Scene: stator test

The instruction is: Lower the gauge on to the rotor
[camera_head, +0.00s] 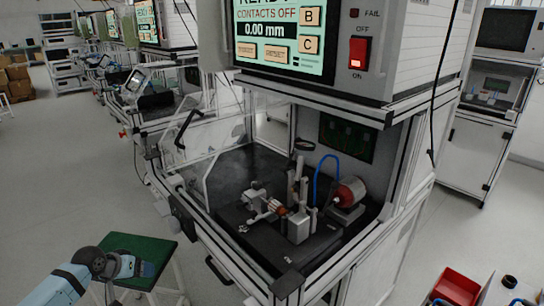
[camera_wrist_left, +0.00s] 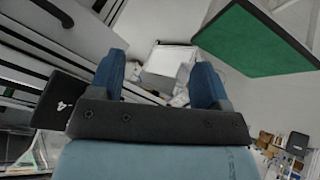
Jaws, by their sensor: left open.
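The test fixture stands on the black bed inside the machine's open bay in the head view. A small copper-coloured part (camera_head: 278,208), which looks like the rotor, lies low in the fixture. Upright grey and copper-toned pieces (camera_head: 299,178) stand just behind it; I cannot tell which of them is the gauge, or whether it touches the rotor. My left gripper (camera_head: 143,269) is outside the bay, at lower left by the green-topped stand. In the left wrist view its two blue fingers (camera_wrist_left: 158,75) are apart with nothing between them. My right gripper is not in view.
A red motor-like cylinder (camera_head: 350,191) sits right of the fixture. The clear door (camera_head: 200,150) swings out on the bay's left. The screen (camera_head: 283,35) reads "CONTACTS OFF" and 0.00 mm. The green-topped stand (camera_head: 133,246) and a red bin (camera_head: 456,287) are near the machine.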

